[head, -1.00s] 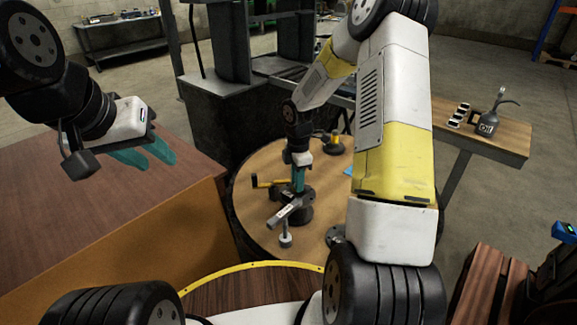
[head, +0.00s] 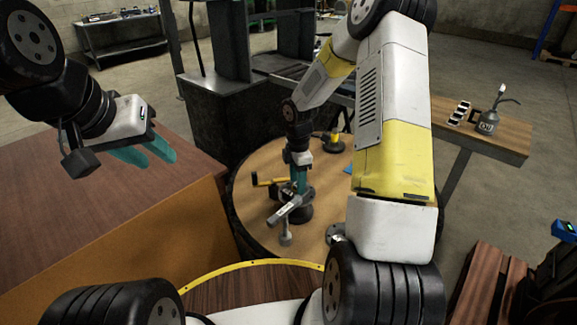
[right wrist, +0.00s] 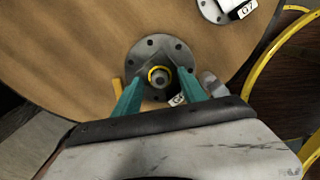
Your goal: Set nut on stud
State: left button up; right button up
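In the right wrist view, a grey round flange (right wrist: 177,53) with several bolt holes lies on the round table. A short grey stud (right wrist: 162,80) stands at its middle with a yellow ring (right wrist: 154,71) around it. My right gripper (right wrist: 161,84) is open, its teal fingertips apart on either side of the stud, with no contact visible. In the head view, this gripper (head: 300,187) points down over a dark stand (head: 302,213). I cannot make out a separate nut. My left gripper (head: 146,154) is open and empty above the brown table.
The round wooden table (head: 255,172) also holds a yellow-handled part (head: 266,181), a grey bar with a label (head: 288,210), a grey upright piece (head: 286,232) and a dark round base (head: 333,144). An oil can (head: 488,126) stands on a side table.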

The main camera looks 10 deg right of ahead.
jog(key=shift+r, duration=0.1)
notch_tip(320, 180, up, 8)
jog(key=shift+f, duration=0.2)
